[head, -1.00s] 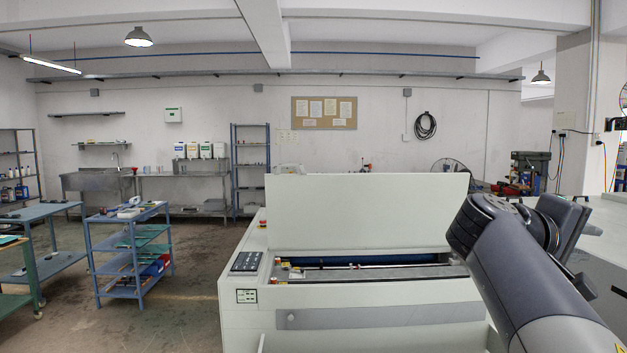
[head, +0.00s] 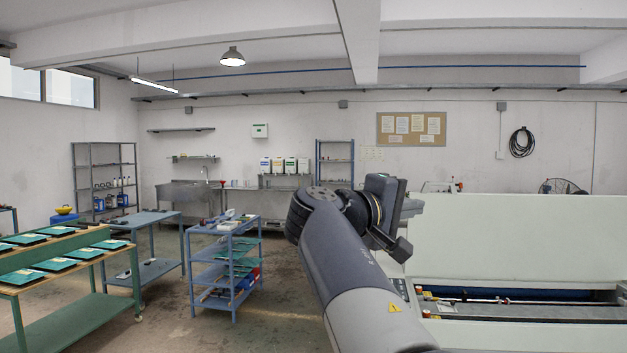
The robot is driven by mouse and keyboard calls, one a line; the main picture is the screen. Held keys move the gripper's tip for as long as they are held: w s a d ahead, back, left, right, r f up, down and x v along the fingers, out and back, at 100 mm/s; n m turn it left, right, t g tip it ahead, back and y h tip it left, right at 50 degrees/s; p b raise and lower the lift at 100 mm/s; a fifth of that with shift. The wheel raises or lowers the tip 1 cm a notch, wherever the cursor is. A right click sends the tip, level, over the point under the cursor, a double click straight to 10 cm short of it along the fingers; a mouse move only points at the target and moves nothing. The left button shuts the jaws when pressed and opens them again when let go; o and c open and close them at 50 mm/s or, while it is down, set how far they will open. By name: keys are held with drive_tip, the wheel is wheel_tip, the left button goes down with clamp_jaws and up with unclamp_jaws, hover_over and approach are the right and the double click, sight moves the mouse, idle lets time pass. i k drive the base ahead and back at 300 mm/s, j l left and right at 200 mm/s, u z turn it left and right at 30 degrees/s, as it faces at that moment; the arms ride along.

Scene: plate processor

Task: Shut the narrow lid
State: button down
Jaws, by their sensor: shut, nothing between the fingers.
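The plate processor (head: 418,283) is a pale machine at the right, cut off by the right and bottom edges. A pale, wide lid panel (head: 510,238) stands raised on it, above an open bay with a dark blue roller (head: 530,293). I cannot tell whether this panel is the narrow lid; no second lid shows clearly. My gripper (head: 408,206) is at the far end of my arm, left of the raised panel in the picture. It is shut and empty.
A blue cart (head: 223,257) stands left of my arm. A green workbench (head: 60,262) with several plates and a blue table (head: 150,220) are further left. A sink (head: 185,194) and shelves (head: 335,165) line the back wall. Floor (head: 175,325) is clear between workbench and cart.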

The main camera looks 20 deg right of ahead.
sight(566, 236)
drive_tip(key=i+j, duration=0.2)
drive_tip(key=i, duration=0.25)
drive_tip(key=i+j, duration=0.25)
drive_tip(key=i, duration=0.2)
drive_tip(key=i+j+u, duration=0.1)
drive_tip(key=i, duration=0.35)
drive_tip(key=i+j, duration=0.3)
drive_tip(key=i, duration=0.15)
drive_tip(key=i+l+z, duration=0.1)
drive_tip(key=i+z, duration=0.5)
drive_tip(key=z, duration=0.25)
drive_tip(key=i+z, duration=0.4)
drive_tip(key=i+j+z, duration=0.2)
drive_tip(key=z, duration=0.25)
drive_tip(key=i+l+z, duration=0.2)
drive_tip(key=i, duration=0.2)
drive_tip(key=i+l+z, duration=0.25)
drive_tip(key=i, duration=0.15)
drive_tip(key=j, duration=0.1)
